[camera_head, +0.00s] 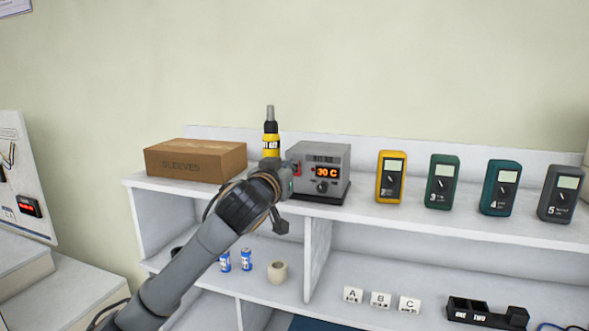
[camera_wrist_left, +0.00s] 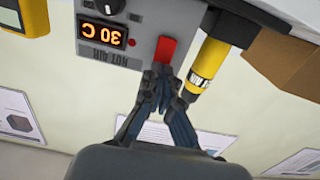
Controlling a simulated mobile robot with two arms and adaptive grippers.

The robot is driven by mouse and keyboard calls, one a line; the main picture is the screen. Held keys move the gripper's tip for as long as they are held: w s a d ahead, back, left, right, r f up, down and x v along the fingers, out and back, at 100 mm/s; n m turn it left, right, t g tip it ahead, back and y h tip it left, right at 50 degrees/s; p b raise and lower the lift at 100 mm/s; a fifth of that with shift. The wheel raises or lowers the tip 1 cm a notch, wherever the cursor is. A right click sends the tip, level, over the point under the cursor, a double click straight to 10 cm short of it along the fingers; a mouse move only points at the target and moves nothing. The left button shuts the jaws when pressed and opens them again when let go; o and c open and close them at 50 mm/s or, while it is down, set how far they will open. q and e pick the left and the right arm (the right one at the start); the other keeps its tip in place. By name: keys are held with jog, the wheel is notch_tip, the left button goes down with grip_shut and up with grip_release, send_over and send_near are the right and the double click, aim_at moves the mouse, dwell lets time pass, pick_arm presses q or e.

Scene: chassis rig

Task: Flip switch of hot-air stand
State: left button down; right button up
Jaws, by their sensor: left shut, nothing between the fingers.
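The hot-air stand (camera_head: 335,155) is a grey box on the top shelf with a lit orange display reading 30 C and a black knob. Its red switch (camera_wrist_left: 166,49) shows clearly in the wrist view, where the stand (camera_wrist_left: 143,48) appears upside down. In the head view the switch (camera_head: 296,168) is partly covered by my left gripper (camera_head: 289,180). My left gripper (camera_wrist_left: 162,82) is shut and empty, with its fingertips right at the switch's edge; I cannot tell whether they touch. The yellow hot-air tool (camera_head: 271,142) stands upright beside the box. My right gripper is not in view.
A brown SLEEVES box (camera_head: 195,160) stands left of the tool. A yellow meter (camera_head: 391,165) and several others line the shelf to the right. Blue cans (camera_head: 246,259), a tape roll (camera_head: 278,271) and lettered blocks (camera_head: 381,299) sit on the lower shelf.

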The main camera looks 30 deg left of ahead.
pick_arm(q)
jog(key=shift+w, duration=0.4)
jog(key=shift+s, duration=0.1)
jog(key=b+v, duration=0.1)
jog(key=v, duration=0.6)
jog(key=shift+s, duration=0.4)
jog(key=shift+f, duration=0.1)
dwell(0.4)
